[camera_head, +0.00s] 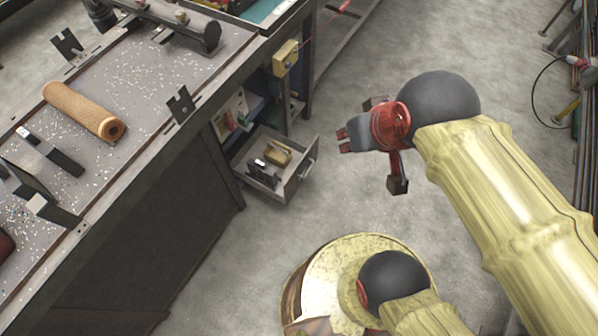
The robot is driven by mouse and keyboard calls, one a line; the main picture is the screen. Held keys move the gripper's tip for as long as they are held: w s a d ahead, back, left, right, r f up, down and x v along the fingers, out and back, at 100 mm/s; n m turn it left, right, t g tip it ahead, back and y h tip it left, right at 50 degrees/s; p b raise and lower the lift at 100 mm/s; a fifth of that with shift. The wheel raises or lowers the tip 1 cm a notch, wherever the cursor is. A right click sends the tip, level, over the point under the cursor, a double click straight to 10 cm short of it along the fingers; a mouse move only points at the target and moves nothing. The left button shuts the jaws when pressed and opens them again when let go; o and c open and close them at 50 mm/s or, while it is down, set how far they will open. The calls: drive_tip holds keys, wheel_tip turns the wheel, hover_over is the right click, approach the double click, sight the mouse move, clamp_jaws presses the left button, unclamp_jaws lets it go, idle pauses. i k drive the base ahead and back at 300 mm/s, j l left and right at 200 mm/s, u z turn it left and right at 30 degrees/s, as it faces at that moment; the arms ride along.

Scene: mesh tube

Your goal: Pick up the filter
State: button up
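The filter, an orange-brown mesh tube (84,110), lies on its side on the grey workbench top (150,75). Its near end shows a round rim with a dark hole. My gripper (362,138), with red and dark grey parts, hangs over the floor to the right of the bench, well apart from the tube. Nothing is seen held in it.
Dark metal brackets (181,105) stand on the bench around the tube, and a dark cylinder (198,33) lies behind it. Pale specks litter the top. An open drawer (285,185) sticks out below the bench edge. Grey floor lies clear under my gripper.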

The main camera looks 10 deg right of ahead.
sight(257, 169)
drive_tip(key=i+j+u, duration=0.1)
drive_tip(key=j, duration=0.35)
drive_tip(key=i+j, duration=0.3)
drive_tip(key=i+j+u, duration=0.15)
drive_tip(key=j, duration=0.4)
drive_tip(key=i, duration=0.1)
